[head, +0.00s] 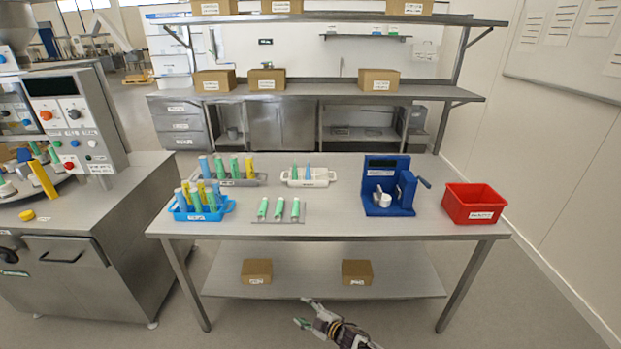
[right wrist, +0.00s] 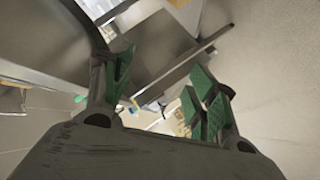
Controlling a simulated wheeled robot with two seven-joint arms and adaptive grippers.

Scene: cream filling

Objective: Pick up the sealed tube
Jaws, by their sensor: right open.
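Several tubes stand on the steel table, and I cannot tell which one is the sealed tube. A blue rack (head: 201,216) at the table's left holds blue, yellow and green tubes. A grey rack (head: 260,181) behind it holds a blue tube, green tubes and a yellow tube. A white holder (head: 308,183) holds slim green and blue pieces. My right gripper (head: 302,312) is open and empty, low before the table's front edge. The right wrist view shows its green-padded fingers (right wrist: 162,88) apart.
On the table's right are a blue device (head: 387,165) with a small white cup (head: 382,200) and a red bin (head: 473,204). A control machine (head: 78,120) with a yellow tube (head: 44,179) stands at left. Bare tabletop (head: 335,215) lies mid-table. Cardboard boxes sit on the shelves.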

